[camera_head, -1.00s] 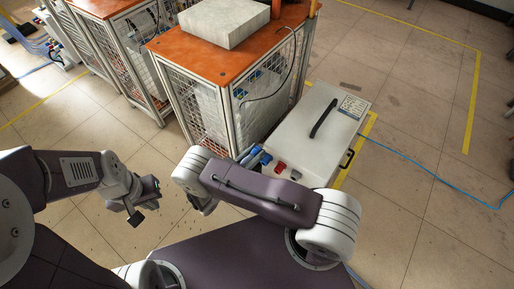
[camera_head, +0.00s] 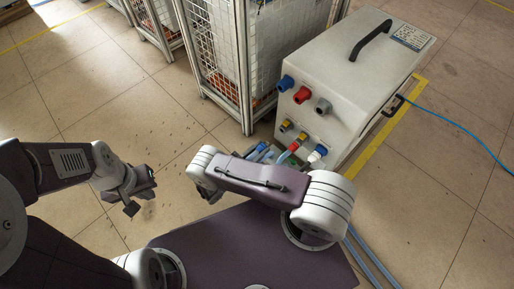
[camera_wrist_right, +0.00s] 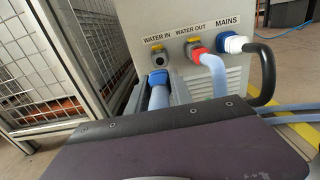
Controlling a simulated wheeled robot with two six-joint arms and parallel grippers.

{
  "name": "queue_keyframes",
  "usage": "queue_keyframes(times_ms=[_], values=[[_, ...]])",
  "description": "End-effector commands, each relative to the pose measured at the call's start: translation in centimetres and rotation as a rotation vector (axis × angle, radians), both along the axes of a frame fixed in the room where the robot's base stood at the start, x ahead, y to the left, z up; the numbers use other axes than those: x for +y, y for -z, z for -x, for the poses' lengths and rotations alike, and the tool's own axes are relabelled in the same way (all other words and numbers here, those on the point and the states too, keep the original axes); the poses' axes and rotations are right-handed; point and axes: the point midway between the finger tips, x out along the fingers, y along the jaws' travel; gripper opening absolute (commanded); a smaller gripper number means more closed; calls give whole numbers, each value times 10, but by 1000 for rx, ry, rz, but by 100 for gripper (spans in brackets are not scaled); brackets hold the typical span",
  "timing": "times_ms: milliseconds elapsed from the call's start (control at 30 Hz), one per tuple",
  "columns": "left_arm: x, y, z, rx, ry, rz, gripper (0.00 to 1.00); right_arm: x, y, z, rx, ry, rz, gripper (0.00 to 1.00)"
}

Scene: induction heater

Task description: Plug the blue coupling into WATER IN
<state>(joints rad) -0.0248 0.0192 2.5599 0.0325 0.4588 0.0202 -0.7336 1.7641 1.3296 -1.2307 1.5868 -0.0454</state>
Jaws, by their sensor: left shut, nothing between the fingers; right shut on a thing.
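In the right wrist view the blue coupling (camera_wrist_right: 157,78) with its pale blue hose is held in my right gripper (camera_wrist_right: 158,92), just below the WATER IN port (camera_wrist_right: 159,57) and apart from it. That port is grey with a yellow tag and is empty. In the head view the cabinet's WATER IN port (camera_head: 285,125) shows at its lower front. My right gripper is mostly hidden behind my arm there; blue parts show beside the arm. My left gripper (camera_head: 140,197) is shut and empty, over the floor at the left.
A red coupling (camera_wrist_right: 207,56) sits in WATER OUT and a blue-white plug (camera_wrist_right: 232,43) in MAINS. Blue, red and grey fittings (camera_head: 301,94) stick out higher on the white cabinet (camera_head: 365,75). A wire-mesh rack (camera_head: 225,60) stands close to its left. Hoses run along the floor.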

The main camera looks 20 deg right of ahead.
Motion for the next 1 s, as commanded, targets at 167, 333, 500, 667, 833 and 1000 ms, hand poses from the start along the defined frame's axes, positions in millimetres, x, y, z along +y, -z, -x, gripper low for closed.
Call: queue_keyframes(times_ms=[167, 333, 500, 667, 833, 1000], values=[[0, -1, 0, 0, 0, 0, 0, -1, -1, 0, 0, 1, 0, 0], [0, -5, 0, 0, 0, 0, 0, -11, -2, -5, 0, 3, 1, 0], [0, -9, 0, 0, 0, 0, 0, -27, -2, -10, 0, 4, 0, 0], [0, -12, 0, 0, 0, 0, 0, -41, -1, -17, 0, 3, 0, 0], [0, -15, 0, 0, 0, 0, 0, -56, -1, -23, 0, 2, -1, 0], [0, -13, 0, 0, 0, 0, 0, -66, 0, -27, -1, 1, -1, 0]])
